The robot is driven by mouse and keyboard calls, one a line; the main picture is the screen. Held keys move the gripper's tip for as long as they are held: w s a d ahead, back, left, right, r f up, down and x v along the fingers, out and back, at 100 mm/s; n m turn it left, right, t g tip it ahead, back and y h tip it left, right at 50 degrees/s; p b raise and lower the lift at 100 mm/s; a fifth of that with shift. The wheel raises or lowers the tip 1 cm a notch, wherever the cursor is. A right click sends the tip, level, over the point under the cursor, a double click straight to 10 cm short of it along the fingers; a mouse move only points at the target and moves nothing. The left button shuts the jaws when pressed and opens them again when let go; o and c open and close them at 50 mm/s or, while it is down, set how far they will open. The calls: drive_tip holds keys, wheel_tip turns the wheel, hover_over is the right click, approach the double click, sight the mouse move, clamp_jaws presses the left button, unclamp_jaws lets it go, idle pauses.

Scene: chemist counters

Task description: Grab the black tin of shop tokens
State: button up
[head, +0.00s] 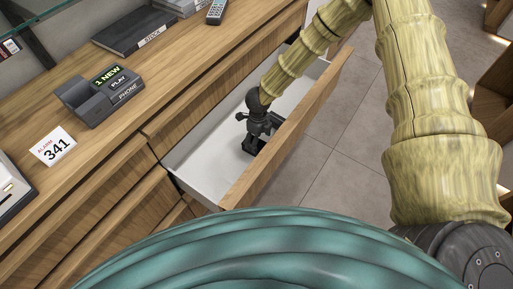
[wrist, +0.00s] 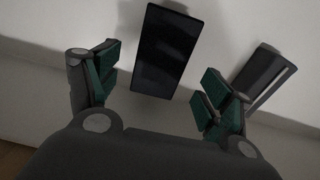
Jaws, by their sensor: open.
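A black rectangular item (wrist: 166,50), which looks like the black tin, lies in the open drawer. It shows between and just beyond my finger pads in the wrist view; no label can be read on it. My gripper (wrist: 157,88) is open, its green-padded fingers to either side of the item's near end, with nothing held. In the head view my gripper (head: 257,130) points down inside the drawer, and the items there are largely hidden behind it.
The pulled-out drawer (head: 196,168) has pale inner walls and a wooden front. A dark grey item (wrist: 262,80) lies close to my right finger. On the counter stand a phone unit (head: 100,95), an alarm card (head: 54,146) and a black binder (head: 134,30).

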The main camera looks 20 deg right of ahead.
drive_tip(key=shift+w+a+f, duration=0.1)
drive_tip(key=shift+w+f, duration=0.05)
drive_tip(key=shift+f, duration=1.25)
drive_tip(key=shift+w+a+f, duration=0.1)
drive_tip(key=shift+w+f, duration=0.05)
drive_tip(key=shift+f, duration=1.25)
drive_tip(key=c, duration=1.4)
drive_tip(key=shift+c, duration=0.2)
